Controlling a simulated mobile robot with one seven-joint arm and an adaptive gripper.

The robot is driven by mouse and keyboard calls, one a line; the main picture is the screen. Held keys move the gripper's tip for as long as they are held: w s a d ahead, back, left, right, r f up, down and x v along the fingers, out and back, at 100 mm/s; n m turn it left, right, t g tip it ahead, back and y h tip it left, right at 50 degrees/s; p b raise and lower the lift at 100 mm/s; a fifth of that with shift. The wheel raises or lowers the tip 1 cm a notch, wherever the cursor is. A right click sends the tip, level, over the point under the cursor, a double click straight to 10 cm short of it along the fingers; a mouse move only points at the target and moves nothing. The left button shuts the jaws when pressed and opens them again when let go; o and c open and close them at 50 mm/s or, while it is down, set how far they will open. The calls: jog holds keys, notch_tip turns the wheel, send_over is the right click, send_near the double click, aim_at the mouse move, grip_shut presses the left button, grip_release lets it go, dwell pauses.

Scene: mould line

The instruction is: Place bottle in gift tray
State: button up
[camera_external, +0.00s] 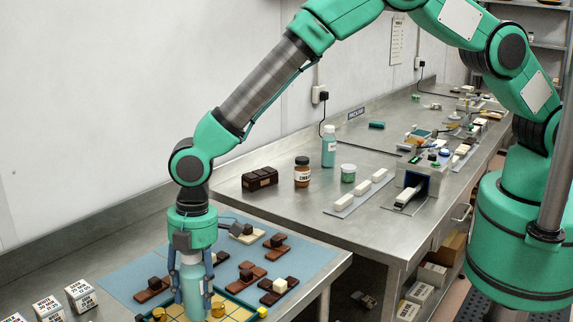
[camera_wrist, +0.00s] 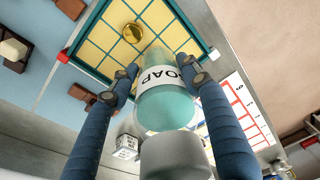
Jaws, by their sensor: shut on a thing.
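My gripper (camera_external: 192,274) points down at the lower left of the external view, shut on a teal bottle (camera_external: 192,298). In the wrist view, the bottle (camera_wrist: 165,108) has a white label reading SOAP and sits between my two blue fingers (camera_wrist: 157,85). The gift tray (camera_wrist: 108,12) has a teal rim and a yellow gridded floor. The bottle overlaps the tray in both views. Whether its base touches the tray is hidden.
A gold ball (camera_wrist: 132,33) lies on the tray. Brown blocks (camera_external: 252,274) stand on the blue mat (camera_external: 115,284) around it. Labelled white boxes (camera_external: 81,294) are at left. Another teal bottle (camera_external: 329,148), jars and a dark block (camera_external: 259,179) stand on the back bench.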

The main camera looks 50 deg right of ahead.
aim_at(195, 253)
jog(key=shift+f+p, duration=0.3)
jog(key=shift+f, duration=1.35)
jog(key=shift+f, duration=0.15)
jog(key=o, duration=1.5)
jog(key=r, duration=0.4)
jog(key=d+r+b, duration=0.1)
jog(key=r, duration=0.7)
jog(key=shift+d+r, duration=0.1)
jog(key=shift+d, duration=0.1)
jog(key=shift+w, duration=0.1)
